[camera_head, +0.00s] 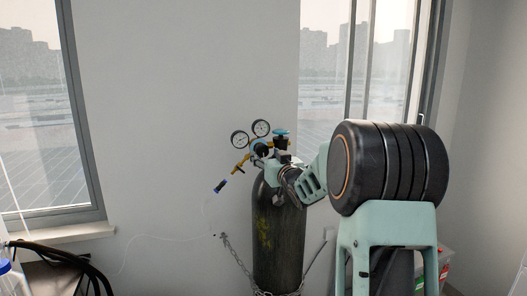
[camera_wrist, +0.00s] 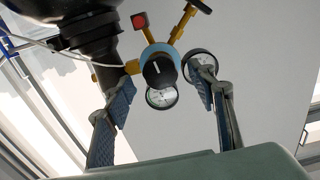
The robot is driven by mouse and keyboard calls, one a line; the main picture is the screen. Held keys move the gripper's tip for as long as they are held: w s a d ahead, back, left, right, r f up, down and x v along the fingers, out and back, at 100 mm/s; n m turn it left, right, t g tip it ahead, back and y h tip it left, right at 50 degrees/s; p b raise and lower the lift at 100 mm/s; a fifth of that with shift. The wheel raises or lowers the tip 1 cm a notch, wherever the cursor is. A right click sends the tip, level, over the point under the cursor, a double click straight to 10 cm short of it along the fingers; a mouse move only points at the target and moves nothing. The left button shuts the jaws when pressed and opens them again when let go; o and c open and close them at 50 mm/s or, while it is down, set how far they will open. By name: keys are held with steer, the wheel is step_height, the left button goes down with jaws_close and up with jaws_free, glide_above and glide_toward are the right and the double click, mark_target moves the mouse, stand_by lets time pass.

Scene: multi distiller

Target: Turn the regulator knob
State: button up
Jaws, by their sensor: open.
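The regulator knob (camera_wrist: 159,72) is black with a white mark, set on a light blue regulator body (camera_wrist: 151,50) in the wrist view. My gripper (camera_wrist: 162,75) is open, with one blue-padded finger on each side of the knob in the picture. Gaps show between the fingers and the knob, and I cannot tell the depth between them. In the head view the regulator sits atop a dark gas cylinder (camera_head: 278,245), with two round gauges (camera_head: 261,128) above it. My wrist is close beside the regulator there, and my fingertips are hard to make out.
A teal valve handle (camera_head: 281,132) stands on top of the cylinder. A chain (camera_head: 238,262) runs around the cylinder's lower part. A thin hose trails left of it. Windows and a plain wall lie behind. Dark cables (camera_head: 65,256) lie at the lower left.

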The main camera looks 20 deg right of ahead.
mark_target(262, 151)
steer(key=shift+w, duration=1.45)
steer(key=c, duration=1.1)
steer(key=shift+f, duration=0.1)
